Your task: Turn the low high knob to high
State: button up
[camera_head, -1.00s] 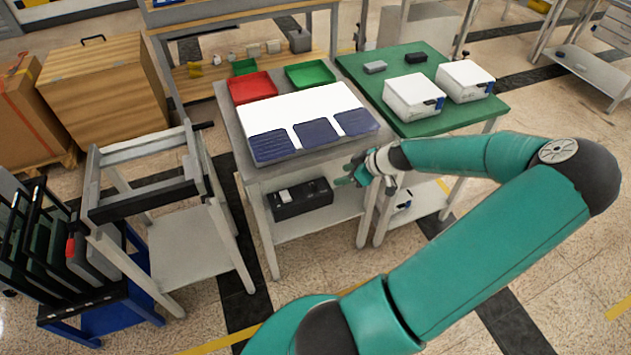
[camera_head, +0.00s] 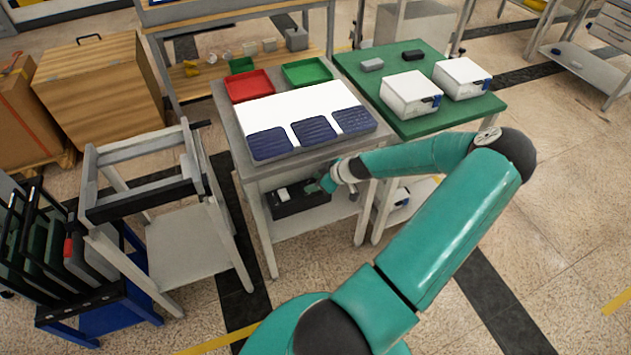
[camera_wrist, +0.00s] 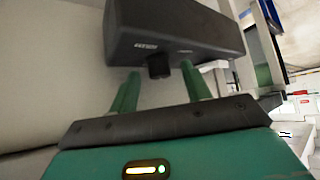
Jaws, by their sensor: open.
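A dark box (camera_head: 287,204) sits on the lower shelf of the grey table in the head view. In the wrist view the box (camera_wrist: 175,28) fills the top. A short black knob (camera_wrist: 158,67) sticks out from its edge, with a small white label beside it too blurred to read. My gripper (camera_wrist: 160,73) is open, its two green fingers on either side of the knob with gaps. Whether the fingertips reach fully around it is unclear. In the head view my gripper (camera_head: 324,183) is at the box's right end, partly under the tabletop, and the knob cannot be made out.
The grey tabletop (camera_head: 240,135) overhangs the shelf (camera_head: 300,225) and bears a white sheet, blue pads and red and green trays. A table leg (camera_head: 362,212) stands right of my gripper. A green table (camera_head: 450,118) with white boxes is at the right.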

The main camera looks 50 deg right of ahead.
jog(key=shift+f, duration=0.1)
jog(key=c, duration=1)
jog(key=shift+m, duration=0.3)
jog(key=m+h, duration=0.3)
jog(key=m, duration=0.1)
jog(key=shift+w+a+h, duration=0.1)
jog(key=shift+a+h, duration=0.25)
jog(key=shift+h, duration=0.05)
jog(key=m+h, duration=0.1)
jog(key=m, duration=0.1)
jog(key=m+g+h, duration=0.1)
jog(key=m+h, duration=0.1)
jog(key=shift+w+a+g, duration=0.15)
jog(key=shift+g, duration=0.15)
jog(key=m+g+h, duration=0.1)
jog(key=m, duration=0.1)
jog(key=m+g+h, duration=0.1)
jog(key=m, duration=0.2)
jog(key=shift+w+a+g, duration=0.15)
jog(key=shift+w+g, duration=0.05)
jog(key=shift+g, duration=0.1)
jog(key=shift+m+g+h, duration=0.7)
jog(key=shift+m+g, duration=0.6)
jog(key=shift+m, duration=0.5)
